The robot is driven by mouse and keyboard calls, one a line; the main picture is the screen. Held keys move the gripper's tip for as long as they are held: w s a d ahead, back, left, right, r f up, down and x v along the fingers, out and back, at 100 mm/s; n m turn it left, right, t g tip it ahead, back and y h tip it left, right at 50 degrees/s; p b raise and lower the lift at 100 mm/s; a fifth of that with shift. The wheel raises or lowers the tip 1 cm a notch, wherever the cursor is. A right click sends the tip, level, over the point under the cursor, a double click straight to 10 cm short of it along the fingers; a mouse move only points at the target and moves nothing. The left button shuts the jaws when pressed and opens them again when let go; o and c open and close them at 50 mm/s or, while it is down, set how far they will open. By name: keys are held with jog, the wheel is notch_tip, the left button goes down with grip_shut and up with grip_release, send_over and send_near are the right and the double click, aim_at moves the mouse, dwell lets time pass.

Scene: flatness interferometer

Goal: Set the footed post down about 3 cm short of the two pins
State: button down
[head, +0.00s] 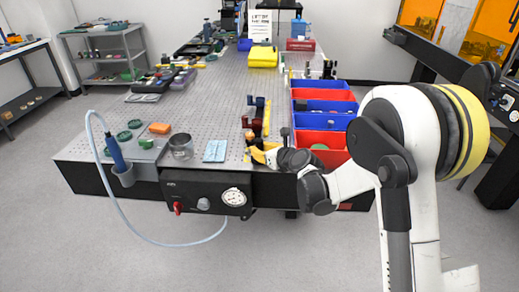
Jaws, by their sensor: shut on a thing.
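My gripper (262,153) reaches in from the right, low over the front right part of the perforated table. The two pins cannot be made out at this size.
A yellow strip with small upright parts (267,115) stands just behind my gripper. Red and blue bins (322,106) line the right edge. A pale blue card (215,151), a metal cup (181,146) and green pieces lie to the left.

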jog(key=shift+f, duration=0.15)
jog(key=c, duration=1.2)
grip_release()
jog(key=shift+c, duration=0.2)
jog(key=v, duration=1.2)
